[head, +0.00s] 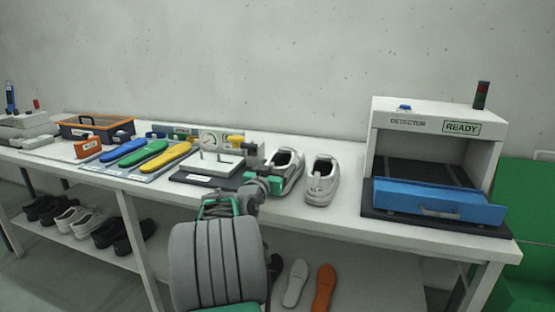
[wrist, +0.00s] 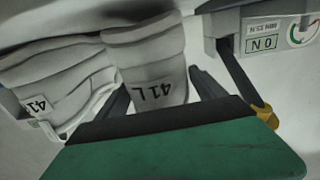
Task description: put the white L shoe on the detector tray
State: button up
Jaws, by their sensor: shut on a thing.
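The white L shoe (head: 292,160) stands on the white bench, left of a second white shoe (head: 321,184). My gripper (head: 274,182) is at the near end of the L shoe. In the wrist view, my gripper's dark fingers (wrist: 160,92) sit on both sides of the L shoe's heel (wrist: 147,62), marked 41 L, and are shut on it. The second shoe (wrist: 62,85) shows close on the left there, its label partly cut off. The blue detector tray (head: 435,201), with a handle on its front, sits at the detector's opening on the right.
The white detector (head: 405,112) has a READY sign. A gauge device (head: 208,146) stands just left of the shoes, its ON panel close to my gripper in the wrist view. Coloured insoles (head: 145,154) lie farther left. Bench surface is clear between second shoe and detector.

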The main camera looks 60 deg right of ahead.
jog(key=shift+f, duration=0.15)
jog(key=shift+f, duration=0.2)
jog(key=o, duration=1.6)
jog(key=shift+f, duration=0.1)
jog(key=o, duration=0.4)
jog(key=shift+o, duration=0.2)
jog(key=shift+r+p, duration=0.25)
jog(key=shift+p, duration=0.35)
